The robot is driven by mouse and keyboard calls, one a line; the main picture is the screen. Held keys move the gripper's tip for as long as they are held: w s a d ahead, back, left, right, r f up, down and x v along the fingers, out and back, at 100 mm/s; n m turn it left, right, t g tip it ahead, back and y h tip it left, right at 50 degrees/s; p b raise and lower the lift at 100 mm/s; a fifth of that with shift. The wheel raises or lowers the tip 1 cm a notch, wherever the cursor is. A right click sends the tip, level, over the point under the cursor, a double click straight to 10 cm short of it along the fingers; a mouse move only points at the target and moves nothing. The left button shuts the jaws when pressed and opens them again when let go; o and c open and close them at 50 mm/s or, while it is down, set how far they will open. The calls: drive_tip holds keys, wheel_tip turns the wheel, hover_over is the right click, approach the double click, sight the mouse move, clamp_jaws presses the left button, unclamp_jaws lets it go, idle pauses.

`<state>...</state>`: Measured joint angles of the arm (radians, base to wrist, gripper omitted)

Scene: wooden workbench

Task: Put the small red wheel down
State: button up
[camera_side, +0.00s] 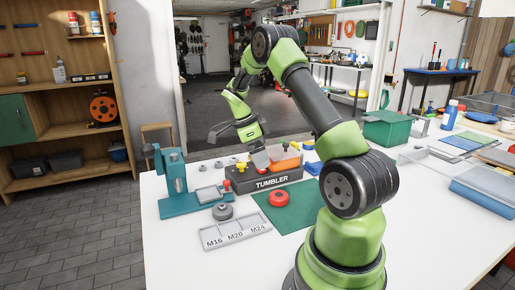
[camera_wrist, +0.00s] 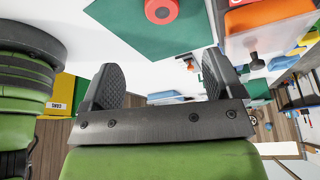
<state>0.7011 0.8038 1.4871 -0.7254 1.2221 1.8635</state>
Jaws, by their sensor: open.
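The small red wheel (camera_side: 278,198) lies on the dark green mat (camera_side: 300,212) in the side view, near the mat's left edge. In the wrist view the wheel (camera_wrist: 163,9) shows at the top edge, partly cut off, on the green mat (camera_wrist: 130,35). My gripper (camera_side: 258,157) is beyond the wheel in the side view, above the area of the tumbler. In the wrist view my gripper (camera_wrist: 160,85) has its two dark ridged jaws wide apart, with nothing between them. The wheel is clear of both jaws.
The dark tumbler base (camera_side: 272,182) with an orange part (camera_side: 284,164) stands behind the mat. A teal press (camera_side: 176,180) stands at the left. A grey labelled tray (camera_side: 235,233) and a dark grey wheel (camera_side: 222,211) are at the front left. White bench is bare at front.

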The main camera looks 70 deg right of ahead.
drive_tip(key=w+a+r+n+t, duration=0.1)
drive_tip(key=a+r+n+t, duration=0.5)
drive_tip(key=a+r+n, duration=0.9)
drive_tip(key=s+a+r+n+t+y, duration=0.1)
drive_tip(key=s+a+n+t+y, duration=0.1)
drive_tip(key=s+a+n, duration=0.2)
drive_tip(key=s+a+r+n+t+y, duration=0.1)
drive_tip(key=s+a+n+t, duration=0.2)
drive_tip(key=a, duration=0.7)
drive_tip(key=s+n, duration=0.2)
drive_tip(key=n, duration=0.2)
drive_tip(key=shift+s+a+n+y, duration=0.15)
drive_tip(key=shift+s+n+y, duration=0.15)
drive_tip(key=shift+y, duration=0.1)
